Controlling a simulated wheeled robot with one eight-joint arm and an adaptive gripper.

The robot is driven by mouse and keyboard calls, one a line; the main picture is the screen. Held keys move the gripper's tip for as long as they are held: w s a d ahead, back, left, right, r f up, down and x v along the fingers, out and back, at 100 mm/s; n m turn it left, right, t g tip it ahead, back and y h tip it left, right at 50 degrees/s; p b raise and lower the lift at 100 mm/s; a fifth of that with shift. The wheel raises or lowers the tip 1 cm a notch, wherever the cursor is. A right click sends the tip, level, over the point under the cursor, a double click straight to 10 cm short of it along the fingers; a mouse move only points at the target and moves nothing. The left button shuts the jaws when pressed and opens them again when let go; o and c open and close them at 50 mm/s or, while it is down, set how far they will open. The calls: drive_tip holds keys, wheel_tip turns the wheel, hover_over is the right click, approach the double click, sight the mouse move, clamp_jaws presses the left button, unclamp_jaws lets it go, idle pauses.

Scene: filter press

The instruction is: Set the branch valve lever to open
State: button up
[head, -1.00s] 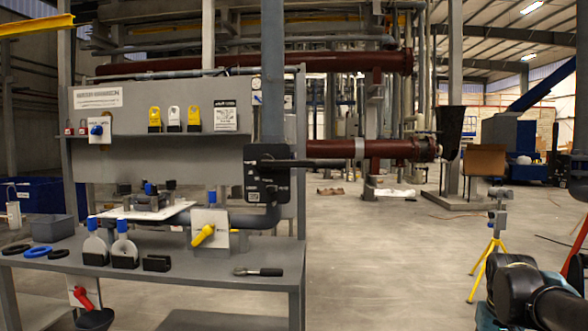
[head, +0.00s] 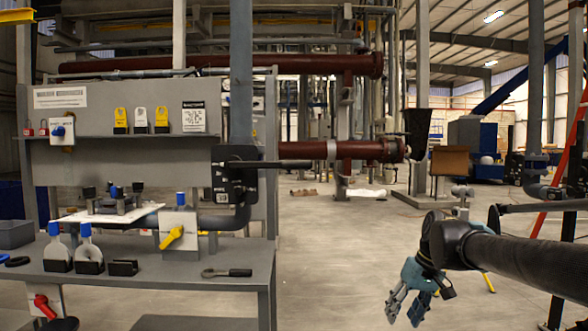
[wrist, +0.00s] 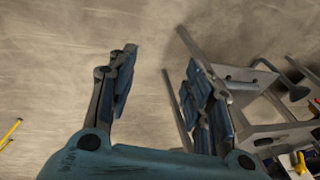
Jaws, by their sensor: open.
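A black lever (head: 285,164) sticks out level to the right from a black plate (head: 233,175) on a grey upright pipe. A yellow valve handle (head: 172,237) slants on a white-grey block on the bench. A red lever (head: 43,306) slants below the bench at the far left. I cannot tell from the labels which one is the branch valve lever. My gripper (head: 405,306) hangs low at the right, fingers down, apart from all of them. It is open and empty; the wrist view also shows its spread fingers (wrist: 158,75). The yellow handle shows in the wrist view (wrist: 300,163).
The grey bench (head: 145,284) fills the left, holding a wrench (head: 227,272), blue-topped bottles (head: 88,250) and a black block. A red-brown pipe (head: 345,151) lies behind. The floor (head: 340,240) between bench and gripper is clear.

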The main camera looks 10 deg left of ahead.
drive_tip(key=w+a+r+n+g+y, duration=0.1)
drive_tip(key=w+a+r+n+y, duration=0.4)
drive_tip(key=r, duration=0.4)
drive_tip(key=w+a+r+n+g+y, duration=0.1)
drive_tip(key=w+a+r+n+y, duration=0.1)
drive_tip(key=w+a+r, duration=0.55)
drive_tip(key=n+g+y, duration=0.4)
drive_tip(key=n+y, duration=0.3)
drive_tip(key=n, duration=0.2)
approach(292, 165)
drive_tip(key=x, duration=0.3)
drive_tip(key=w+x, duration=0.1)
drive_tip(key=x, duration=0.6)
drive_tip(key=shift+w+a+f, duration=0.1)
drive_tip(key=shift+w+a, duration=0.1)
drive_tip(key=shift+w, duration=0.2)
drive_tip(key=shift+t, duration=0.3)
clamp_jaws()
